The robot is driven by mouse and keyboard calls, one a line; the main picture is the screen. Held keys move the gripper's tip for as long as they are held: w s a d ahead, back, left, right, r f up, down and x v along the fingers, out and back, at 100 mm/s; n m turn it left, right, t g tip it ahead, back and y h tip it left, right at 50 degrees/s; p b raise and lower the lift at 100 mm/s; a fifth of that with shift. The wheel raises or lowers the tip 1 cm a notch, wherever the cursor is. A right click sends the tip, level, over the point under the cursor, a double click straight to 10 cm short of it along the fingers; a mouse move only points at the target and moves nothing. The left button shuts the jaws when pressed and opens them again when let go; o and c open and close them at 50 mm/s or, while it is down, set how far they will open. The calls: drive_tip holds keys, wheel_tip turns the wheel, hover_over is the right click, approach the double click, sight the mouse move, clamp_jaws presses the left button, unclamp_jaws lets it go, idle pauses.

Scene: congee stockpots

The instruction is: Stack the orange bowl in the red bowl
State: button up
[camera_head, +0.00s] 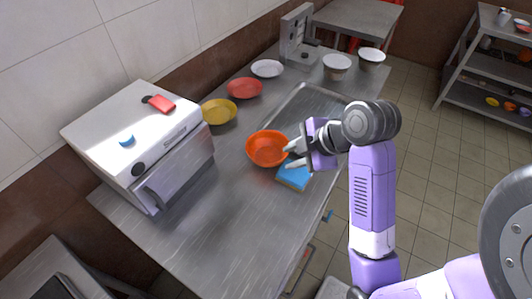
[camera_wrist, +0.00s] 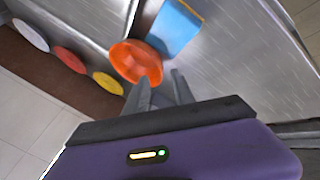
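The orange bowl (camera_head: 267,149) sits upright on the metal counter; it also shows in the wrist view (camera_wrist: 136,62). The red bowl (camera_head: 245,88) stands farther back near the wall, between a yellow and a white bowl, and looks empty; it shows at the left of the wrist view (camera_wrist: 70,60). My gripper (camera_head: 289,156) is open at the right side of the orange bowl, with nothing seen between its fingers. In the wrist view my fingertips (camera_wrist: 160,75) are close to the bowl's rim, the left finger overlapping it. I cannot tell whether they touch.
A blue sponge-like block (camera_head: 293,177) lies beside the orange bowl, under my gripper. A yellow bowl (camera_head: 219,111) and a white bowl (camera_head: 267,68) flank the red one. A white-and-steel appliance (camera_head: 150,140) stands at left. A sunken metal basin (camera_head: 310,105) lies behind my gripper. The front counter is clear.

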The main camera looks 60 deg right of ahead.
drive_tip(key=x, duration=0.6)
drive_tip(key=shift+w+d+f, duration=0.15)
drive_tip(key=shift+w, duration=0.1)
clamp_jaws()
idle(1.2)
